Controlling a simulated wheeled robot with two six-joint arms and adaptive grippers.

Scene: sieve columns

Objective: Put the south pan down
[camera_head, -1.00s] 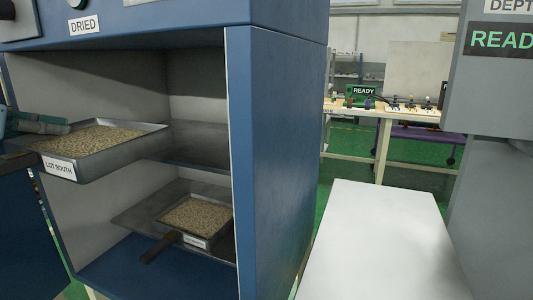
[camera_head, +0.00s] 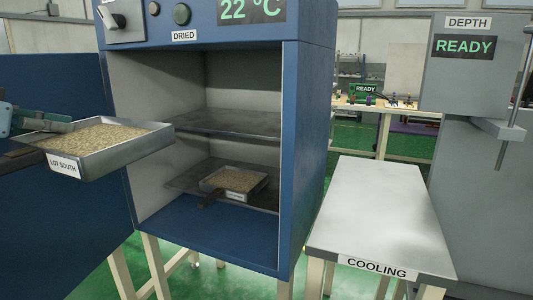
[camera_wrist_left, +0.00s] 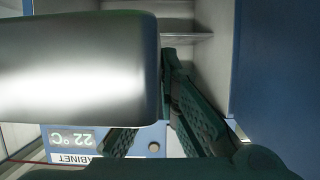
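The south pan (camera_head: 110,150), a grey metal tray of pale grains with a "LOT SOUTH" label, is in the air at the left of the head view, in front of the cabinet and clear of its shelves. My left gripper (camera_head: 42,124) is at its left end and appears shut on it; the exact grip is hidden. The left wrist view shows the green fingers (camera_wrist_left: 165,125) and a large smooth grey shape across the upper left that I cannot identify. The white table labelled "COOLING" (camera_head: 375,215) is bare at the right. My right gripper is not in view.
The blue cabinet (camera_head: 310,150), marked "DRIED" and reading 22 °C, stands open with its door (camera_head: 60,210) swung left. Another labelled pan (camera_head: 235,182) with a dark handle sits on its lower shelf; the upper shelf (camera_head: 225,123) is empty. A grey "DEPTH" unit (camera_head: 465,75) stands beyond the cooling table.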

